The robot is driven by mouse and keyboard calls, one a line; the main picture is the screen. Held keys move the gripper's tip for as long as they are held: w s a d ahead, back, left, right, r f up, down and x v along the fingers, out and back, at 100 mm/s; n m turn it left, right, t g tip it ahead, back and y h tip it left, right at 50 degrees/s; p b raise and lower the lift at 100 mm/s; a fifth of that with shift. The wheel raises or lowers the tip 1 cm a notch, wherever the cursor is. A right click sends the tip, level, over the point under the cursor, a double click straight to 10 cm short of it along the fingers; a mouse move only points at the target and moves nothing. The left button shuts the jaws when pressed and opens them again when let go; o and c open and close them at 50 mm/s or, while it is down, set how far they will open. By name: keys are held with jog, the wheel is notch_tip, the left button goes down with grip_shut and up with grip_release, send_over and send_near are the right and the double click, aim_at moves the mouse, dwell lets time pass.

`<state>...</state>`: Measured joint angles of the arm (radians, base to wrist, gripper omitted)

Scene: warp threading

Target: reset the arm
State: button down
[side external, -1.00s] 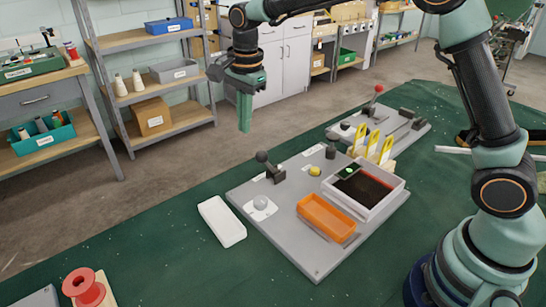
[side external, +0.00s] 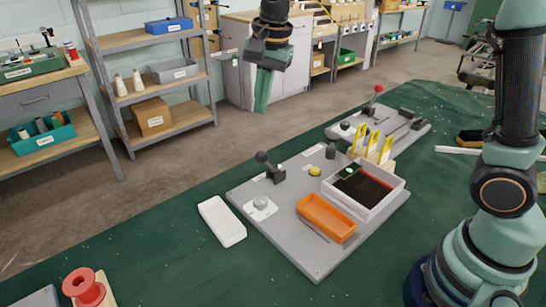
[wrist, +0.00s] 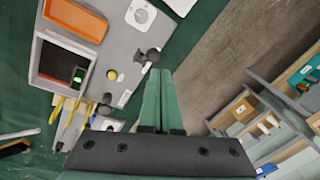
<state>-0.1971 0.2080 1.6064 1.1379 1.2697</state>
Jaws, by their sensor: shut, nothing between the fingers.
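My gripper (side external: 262,105) is shut and empty. It hangs high above the far edge of the green table, its green fingers pointing down. In the wrist view my gripper (wrist: 159,75) shows its two green fingers side by side. The grey board (side external: 290,245) lies below and nearer the camera, apart from the gripper. On it are an orange tray (side external: 326,218), a white-rimmed box (side external: 395,196) with a dark inside, a yellow knob (side external: 314,171) and a dark ball-topped lever (side external: 263,158).
Yellow-topped upright pieces (side external: 373,145) stand behind the box. A second grey board (side external: 400,135) with a red-knobbed lever (side external: 378,89) lies behind. The table's left middle is clear.

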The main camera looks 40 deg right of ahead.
jog(key=s+d+n+t, duration=0.1)
jog(key=s+d+n, duration=0.3)
jog(key=s+n, duration=0.2)
jog(key=s+d+n+t, duration=0.2)
jog(key=s+d+n, duration=0.3)
jog(key=s, duration=0.5)
jog(key=shift+n, duration=0.6)
